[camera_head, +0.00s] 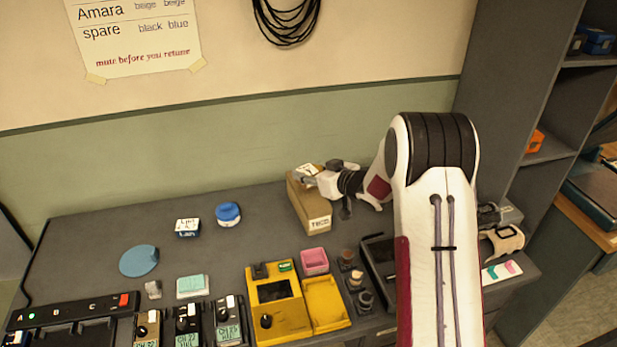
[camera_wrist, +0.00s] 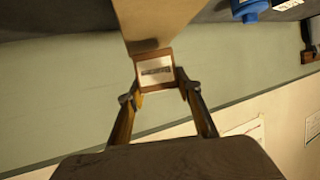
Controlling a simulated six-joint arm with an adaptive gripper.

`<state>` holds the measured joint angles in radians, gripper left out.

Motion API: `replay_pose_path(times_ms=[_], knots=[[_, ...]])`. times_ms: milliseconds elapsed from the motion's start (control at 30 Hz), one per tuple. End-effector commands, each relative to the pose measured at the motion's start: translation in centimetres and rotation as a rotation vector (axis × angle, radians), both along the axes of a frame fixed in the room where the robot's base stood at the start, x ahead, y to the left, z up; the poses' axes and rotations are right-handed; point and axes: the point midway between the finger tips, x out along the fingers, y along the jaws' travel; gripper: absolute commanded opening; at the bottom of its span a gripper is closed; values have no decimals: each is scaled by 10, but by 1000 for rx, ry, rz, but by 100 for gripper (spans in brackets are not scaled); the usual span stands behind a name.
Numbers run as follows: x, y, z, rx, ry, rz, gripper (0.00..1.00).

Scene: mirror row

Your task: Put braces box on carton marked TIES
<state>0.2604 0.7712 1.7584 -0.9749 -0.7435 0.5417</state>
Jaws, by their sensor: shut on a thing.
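My gripper (camera_head: 316,177) is over the far end of the carton, coming in from the right. In the wrist view my gripper (camera_wrist: 158,92) is shut on a small brown box with a pale label (camera_wrist: 155,71), apparently the braces box. Its label print is too small to read. The held box is at the carton's top; I cannot tell whether they touch.
A blue round tin (camera_head: 228,213) and a small white-labelled box (camera_head: 187,227) are to the left. Grey shelves (camera_head: 510,100) rise at right.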

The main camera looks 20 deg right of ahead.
Motion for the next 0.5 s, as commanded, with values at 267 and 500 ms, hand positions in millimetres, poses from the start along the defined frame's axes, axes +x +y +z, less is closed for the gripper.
replay_pose_path(times_ms=[267,500], knots=[[0,0,-17,0,-2,0,12],[0,0,-17,0,-2,0,12]])
